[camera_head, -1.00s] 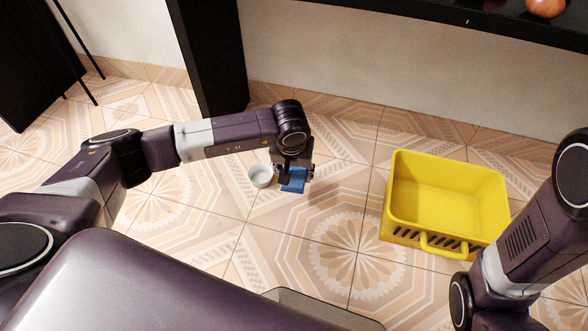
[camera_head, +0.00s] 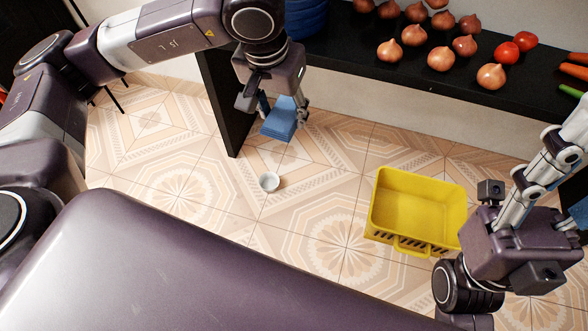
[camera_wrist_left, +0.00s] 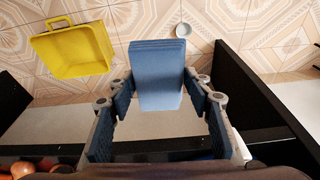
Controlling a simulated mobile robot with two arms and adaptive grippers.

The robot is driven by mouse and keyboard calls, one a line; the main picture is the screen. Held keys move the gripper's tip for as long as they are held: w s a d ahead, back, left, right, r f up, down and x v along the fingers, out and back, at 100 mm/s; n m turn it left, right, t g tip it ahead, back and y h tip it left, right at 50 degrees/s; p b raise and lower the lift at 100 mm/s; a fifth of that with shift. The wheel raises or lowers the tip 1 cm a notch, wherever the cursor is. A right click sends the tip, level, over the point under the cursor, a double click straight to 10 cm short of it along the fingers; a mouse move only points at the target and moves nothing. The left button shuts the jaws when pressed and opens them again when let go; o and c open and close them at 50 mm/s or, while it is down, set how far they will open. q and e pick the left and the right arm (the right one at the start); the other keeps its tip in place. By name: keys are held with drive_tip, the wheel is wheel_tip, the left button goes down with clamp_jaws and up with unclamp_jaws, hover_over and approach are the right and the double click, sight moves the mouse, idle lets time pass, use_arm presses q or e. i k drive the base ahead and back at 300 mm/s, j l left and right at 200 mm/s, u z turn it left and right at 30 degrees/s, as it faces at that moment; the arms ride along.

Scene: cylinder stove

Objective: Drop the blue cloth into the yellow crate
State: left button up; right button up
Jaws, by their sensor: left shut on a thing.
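The folded blue cloth (camera_head: 280,120) hangs from my left gripper (camera_head: 272,108) in the head view, held above the floor near the black counter leg. My left gripper is shut on it. In the left wrist view the cloth (camera_wrist_left: 157,72) lies between the two fingers of my left gripper (camera_wrist_left: 160,95). The yellow crate (camera_head: 377,208) stands on the floor to the right, and its visible inside is empty. The crate (camera_wrist_left: 75,72) also shows at upper left in the left wrist view. My right gripper (camera_head: 508,215) is right of the crate; its fingers are not clear.
A small white bowl (camera_head: 269,182) sits on the floor, left of the crate. A black counter (camera_head: 350,50) bears several onions and tomatoes (camera_head: 508,52) and a blue container (camera_head: 306,18). Its leg (camera_head: 222,100) stands close to my left gripper. Floor between bowl and crate is clear.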

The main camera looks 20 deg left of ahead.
sight(403, 217)
drive_tip(key=k+l, duration=0.25)
drive_tip(key=k, duration=0.25)
drive_tip(key=k+l, duration=0.25)
drive_tip(key=k, duration=0.2)
drive_tip(key=k+l, duration=0.3)
drive_tip(key=k, duration=0.2)
